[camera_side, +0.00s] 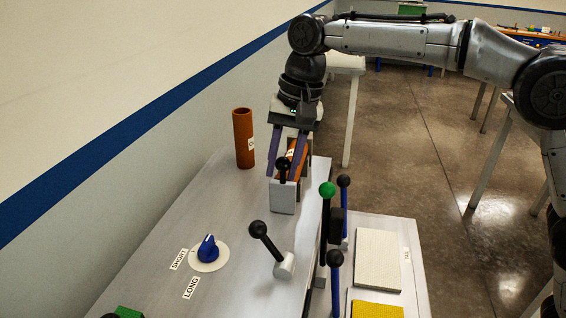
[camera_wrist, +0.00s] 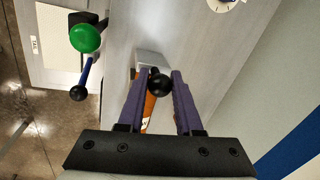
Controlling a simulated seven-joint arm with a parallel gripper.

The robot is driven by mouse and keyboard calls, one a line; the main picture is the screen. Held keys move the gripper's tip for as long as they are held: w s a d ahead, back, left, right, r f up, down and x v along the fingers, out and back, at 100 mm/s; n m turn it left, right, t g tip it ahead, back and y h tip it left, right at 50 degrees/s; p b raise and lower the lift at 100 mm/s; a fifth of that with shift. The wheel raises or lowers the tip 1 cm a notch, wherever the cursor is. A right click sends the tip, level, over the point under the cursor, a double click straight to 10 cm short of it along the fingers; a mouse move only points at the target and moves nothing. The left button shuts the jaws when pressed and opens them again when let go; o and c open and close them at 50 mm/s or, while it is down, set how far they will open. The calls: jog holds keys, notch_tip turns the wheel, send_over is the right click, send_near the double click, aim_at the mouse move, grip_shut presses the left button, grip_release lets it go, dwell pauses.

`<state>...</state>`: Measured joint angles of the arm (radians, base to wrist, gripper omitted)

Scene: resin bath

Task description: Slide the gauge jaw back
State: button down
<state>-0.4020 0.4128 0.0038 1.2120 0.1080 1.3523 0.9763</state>
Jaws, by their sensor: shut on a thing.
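The gauge jaw is a grey block (camera_side: 283,198) with a black ball knob (camera_side: 283,163) on top, at the near end of the gauge on the pale bench. An orange tube (camera_side: 298,152) with a white label lies behind the jaw, partly hidden by my fingers. My gripper (camera_side: 284,169) points down with its purple fingers on either side of the knob. In the wrist view the knob (camera_wrist: 160,84) sits between the fingertips, and my gripper (camera_wrist: 159,76) is shut on it. The grey block (camera_wrist: 150,60) shows just beyond.
An upright orange tube (camera_side: 243,138) stands at the left. A blue dial (camera_side: 208,248) and a black-knobbed lever (camera_side: 268,243) are nearer on the bench. Green-, black- and blue-handled levers (camera_side: 327,190) rise at the right edge, beside a cream pad (camera_side: 378,258) and a yellow pad (camera_side: 377,309).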

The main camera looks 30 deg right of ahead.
jog(key=s+a, duration=0.3)
jog(key=shift+s+a, duration=0.3)
jog(key=c, duration=0.6)
grip_release()
jog(key=shift+r, duration=0.1)
jog(key=r, duration=0.4)
jog(key=s+d+r, duration=0.1)
jog(key=r, duration=0.4)
jog(key=d+r, duration=0.1)
jog(key=r, duration=0.3)
jog(key=shift+s+d+r, duration=0.15)
jog(key=shift+s+r, duration=0.05)
jog(key=shift+s, duration=0.05)
